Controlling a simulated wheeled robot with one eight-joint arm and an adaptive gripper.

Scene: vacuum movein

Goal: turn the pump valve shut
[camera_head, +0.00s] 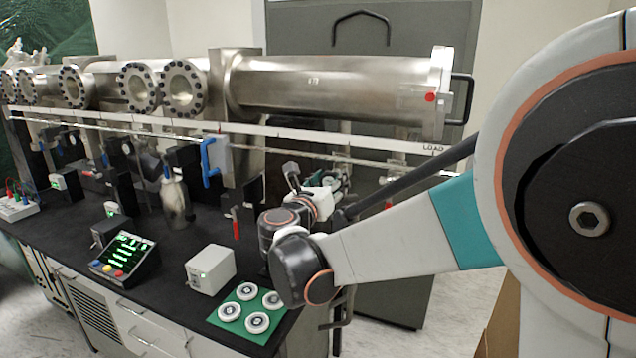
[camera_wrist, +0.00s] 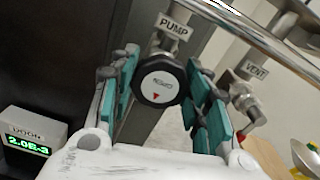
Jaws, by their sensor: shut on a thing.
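The pump valve shows in the wrist view as a black round knob (camera_wrist: 160,86) with a pale face and a red triangle mark low on it. A white PUMP label (camera_wrist: 174,26) hangs above it. My gripper (camera_wrist: 164,98) has its teal-padded fingers on either side of the knob and is shut on it. In the head view my gripper (camera_head: 335,184) is at the right end of the bench, below the steel tube (camera_head: 335,85). There the knob is mostly hidden by my wrist and fingers.
A gauge box (camera_wrist: 30,138) reads 2.0E-3 at lower left. The head view shows a green mat (camera_head: 236,337) with white rings below my arm.

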